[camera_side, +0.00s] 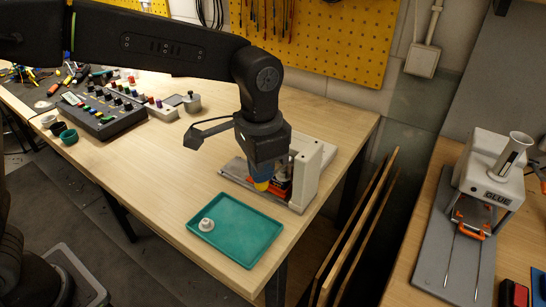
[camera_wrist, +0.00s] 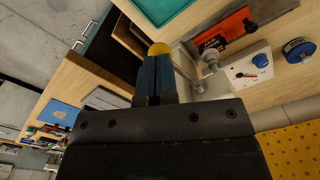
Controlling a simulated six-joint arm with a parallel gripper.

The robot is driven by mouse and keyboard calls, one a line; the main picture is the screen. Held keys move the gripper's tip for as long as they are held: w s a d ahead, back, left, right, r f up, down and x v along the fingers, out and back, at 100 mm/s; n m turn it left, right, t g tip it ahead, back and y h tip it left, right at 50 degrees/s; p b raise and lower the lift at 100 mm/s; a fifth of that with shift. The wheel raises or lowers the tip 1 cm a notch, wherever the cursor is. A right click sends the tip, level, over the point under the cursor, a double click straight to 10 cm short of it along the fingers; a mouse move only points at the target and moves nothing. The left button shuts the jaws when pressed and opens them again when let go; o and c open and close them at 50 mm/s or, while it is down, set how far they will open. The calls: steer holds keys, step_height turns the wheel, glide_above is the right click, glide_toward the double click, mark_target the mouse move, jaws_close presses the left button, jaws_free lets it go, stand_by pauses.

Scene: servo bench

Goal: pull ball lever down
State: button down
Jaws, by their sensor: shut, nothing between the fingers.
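A yellow ball (camera_side: 262,186), which looks like the ball of the lever, shows just below my gripper (camera_side: 262,178) in the side view. In the wrist view the ball (camera_wrist: 160,48) is right at the tips of my blue fingers (camera_wrist: 152,66). The fingers are together with nothing between them. I cannot tell whether they touch the ball. The lever's arm is mostly hidden by my gripper. The bench device (camera_side: 306,172) has a pale upright body and an orange part (camera_wrist: 222,30) beside the ball.
A teal tray (camera_side: 262,222) with a small white knob-like piece (camera_side: 206,224) lies in front of the device. A control box (camera_side: 102,112) stands on the left of the bench. In the wrist view, a blue round knob (camera_wrist: 298,48) is beside the device.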

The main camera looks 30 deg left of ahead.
steer(key=shift+f, duration=1.1)
stand_by(0.3)
steer(key=shift+f, duration=0.6)
stand_by(0.3)
stand_by(0.4)
step_height(320, 180, up, 11)
steer(key=w, duration=0.1)
steer(key=shift+w, duration=0.2)
stand_by(1.1)
steer(key=shift+r, duration=0.1)
